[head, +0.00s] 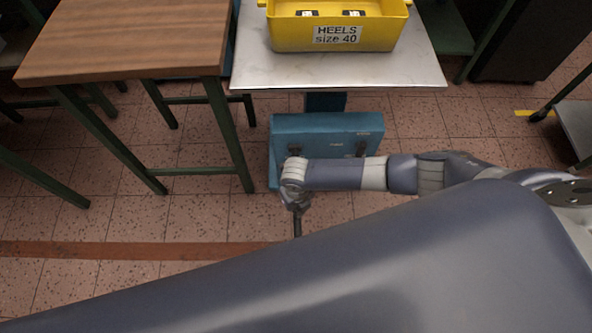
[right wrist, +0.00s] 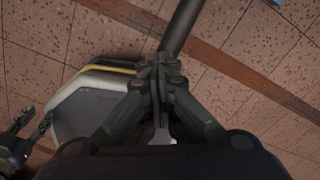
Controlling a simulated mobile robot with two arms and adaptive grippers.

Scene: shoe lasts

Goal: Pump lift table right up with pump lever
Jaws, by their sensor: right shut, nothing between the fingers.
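The lift table has a pale metal top (head: 340,72) and a blue base box (head: 325,128) on the floor below it. Dark fittings show on the box's front. My right gripper (head: 296,205) is low in front of the box's left part. A dark bar, likely the pump lever (head: 297,226), shows just below it. In the right wrist view the right gripper (right wrist: 160,75) is shut and empty, with the dark lever (right wrist: 185,22) right at its fingertips; whether they touch is unclear. Dark fingers at that view's left edge seem to be my left gripper (right wrist: 36,124).
A yellow bin (head: 335,34) labelled "HEELS size 40" stands on the metal top. A wooden table (head: 130,38) with green legs stands to the left. A grey cart edge (head: 577,130) shows at the right. Tiled floor with a brown stripe (head: 130,251) is open at the left front.

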